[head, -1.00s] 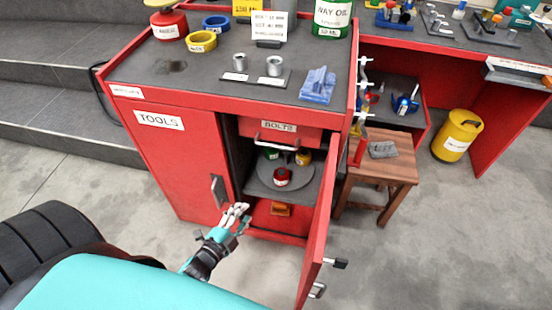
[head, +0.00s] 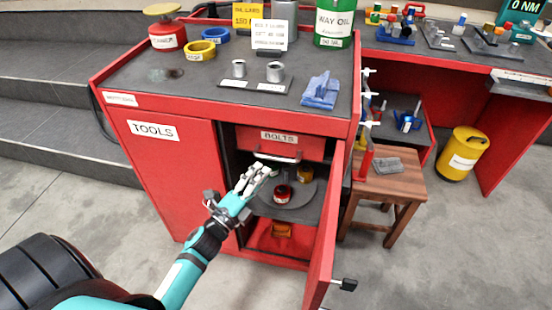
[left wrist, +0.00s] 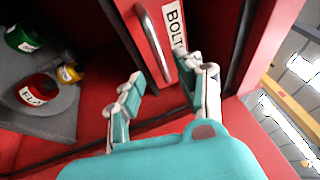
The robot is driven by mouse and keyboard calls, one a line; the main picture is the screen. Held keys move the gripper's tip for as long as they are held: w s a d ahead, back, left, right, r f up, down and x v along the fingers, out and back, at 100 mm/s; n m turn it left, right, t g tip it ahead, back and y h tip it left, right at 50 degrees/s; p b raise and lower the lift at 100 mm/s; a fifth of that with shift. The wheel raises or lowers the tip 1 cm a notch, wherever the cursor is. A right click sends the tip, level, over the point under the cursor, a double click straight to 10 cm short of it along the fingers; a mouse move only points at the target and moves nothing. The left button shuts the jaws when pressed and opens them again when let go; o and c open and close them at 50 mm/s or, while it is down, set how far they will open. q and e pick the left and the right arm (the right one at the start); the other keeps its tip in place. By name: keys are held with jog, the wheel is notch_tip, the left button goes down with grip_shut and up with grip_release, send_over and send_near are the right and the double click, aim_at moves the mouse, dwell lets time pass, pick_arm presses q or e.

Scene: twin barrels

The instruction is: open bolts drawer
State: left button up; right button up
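The red bolts drawer (head: 258,144), labelled BOLTS, sits shut at the top of the open cabinet bay. Its metal bar handle (head: 277,157) runs across its lower front. The handle also shows in the left wrist view (left wrist: 154,45), beside the BOLTS label. My left gripper (head: 262,172) is just below and in front of the handle. In the left wrist view its fingers (left wrist: 160,92) are spread apart with nothing between them, and the handle's near end lies ahead of the gap. My right gripper is not in view.
The cabinet door (head: 324,225) stands open to the right of the bay. A round turntable (head: 300,203) below the drawer holds a red can (head: 282,194) and other cans. The TOOLS door (head: 165,175) is shut. A wooden stool (head: 395,186) stands at right.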

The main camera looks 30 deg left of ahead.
aim_at(276, 157)
pick_arm(q)
jog(key=x, duration=0.7)
jog(key=shift+w, duration=0.3)
grip_shut()
